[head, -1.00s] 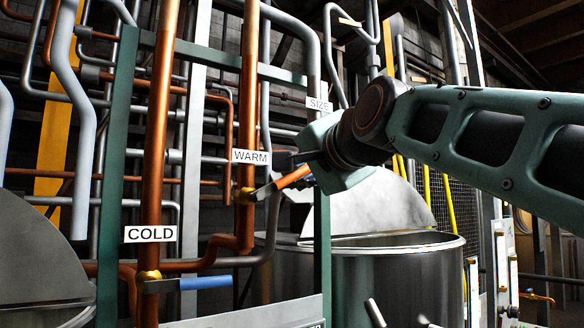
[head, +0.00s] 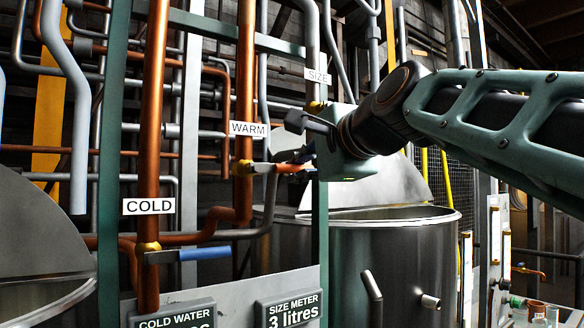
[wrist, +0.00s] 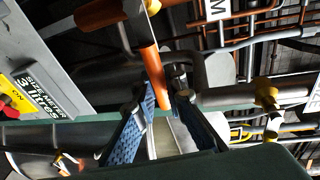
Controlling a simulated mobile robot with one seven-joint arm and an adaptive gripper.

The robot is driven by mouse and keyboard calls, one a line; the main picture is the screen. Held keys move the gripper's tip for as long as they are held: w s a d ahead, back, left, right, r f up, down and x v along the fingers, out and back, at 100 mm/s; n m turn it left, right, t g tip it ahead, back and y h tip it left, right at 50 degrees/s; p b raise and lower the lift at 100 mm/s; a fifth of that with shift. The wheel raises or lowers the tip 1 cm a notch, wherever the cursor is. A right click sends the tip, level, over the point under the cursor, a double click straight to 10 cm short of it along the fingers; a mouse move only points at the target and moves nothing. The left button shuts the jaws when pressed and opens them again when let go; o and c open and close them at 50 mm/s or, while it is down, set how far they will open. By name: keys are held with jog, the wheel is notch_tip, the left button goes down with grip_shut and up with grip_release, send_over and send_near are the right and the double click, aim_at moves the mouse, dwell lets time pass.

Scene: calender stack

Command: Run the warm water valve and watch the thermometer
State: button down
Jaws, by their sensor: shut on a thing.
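The warm water valve (head: 243,168) has a brass body on a copper pipe below the WARM label (head: 249,129). Its orange lever handle (head: 288,168) points right, about level. My gripper (head: 306,162) is at the outer end of this handle. In the wrist view the orange handle (wrist: 153,65) runs between the blue-padded fingers of my gripper (wrist: 163,100), which is shut on it. My gripper's body hides part of the grip in the head view. I cannot make out a thermometer in either view.
The cold valve's blue handle (head: 205,253) lies lower left, below the COLD label (head: 148,206). A size meter sign (head: 294,314) reads 3 litres, beside a cold water sign (head: 175,318). A steel vat (head: 385,260) stands behind. A green post (head: 321,235) is close to my gripper.

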jog(key=shift+f, duration=0.1)
jog(key=c, duration=2)
grip_release()
jog(key=shift+o, duration=0.2)
jog(key=v, duration=1.2)
